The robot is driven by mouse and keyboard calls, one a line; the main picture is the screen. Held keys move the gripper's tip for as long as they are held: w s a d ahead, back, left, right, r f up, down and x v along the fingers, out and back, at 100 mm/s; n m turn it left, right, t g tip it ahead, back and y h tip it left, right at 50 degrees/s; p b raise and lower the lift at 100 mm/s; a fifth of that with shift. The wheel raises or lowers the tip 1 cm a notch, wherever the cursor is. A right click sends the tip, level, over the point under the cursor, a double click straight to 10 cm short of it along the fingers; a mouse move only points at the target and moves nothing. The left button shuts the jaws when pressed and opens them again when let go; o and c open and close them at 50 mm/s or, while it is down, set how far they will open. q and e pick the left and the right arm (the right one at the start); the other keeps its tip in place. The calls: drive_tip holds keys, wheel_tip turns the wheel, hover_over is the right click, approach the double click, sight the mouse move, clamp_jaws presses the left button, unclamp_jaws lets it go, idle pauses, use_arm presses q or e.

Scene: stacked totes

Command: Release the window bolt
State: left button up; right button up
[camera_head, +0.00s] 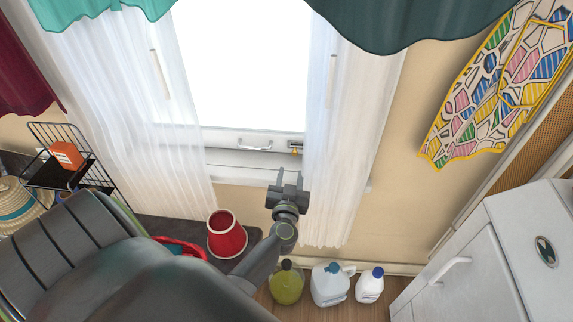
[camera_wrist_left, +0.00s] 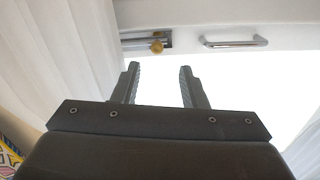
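The window bolt (camera_head: 296,150) is a small brass-coloured knob on a metal plate at the right end of the window's lower white rail. It also shows in the left wrist view (camera_wrist_left: 157,46), beyond my fingertips and roughly in line with the gap between them. My left gripper (camera_head: 290,176) is open and empty. In the head view it appears just below the bolt, pointing at the window. In the left wrist view its two fingers (camera_wrist_left: 159,68) are apart, with nothing between them. My right gripper is not in view.
A metal pull handle (camera_head: 254,147) is on the same rail, left of the bolt. Sheer white curtains hang on both sides, the right one (camera_head: 335,150) close to the bolt. Below are a red bucket (camera_head: 227,236) and several jugs (camera_head: 328,285). A white appliance (camera_head: 480,270) stands right.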

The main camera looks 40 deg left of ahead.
use_arm(q)
drive_tip(key=v, duration=1)
drive_tip(key=shift+s, duration=0.15)
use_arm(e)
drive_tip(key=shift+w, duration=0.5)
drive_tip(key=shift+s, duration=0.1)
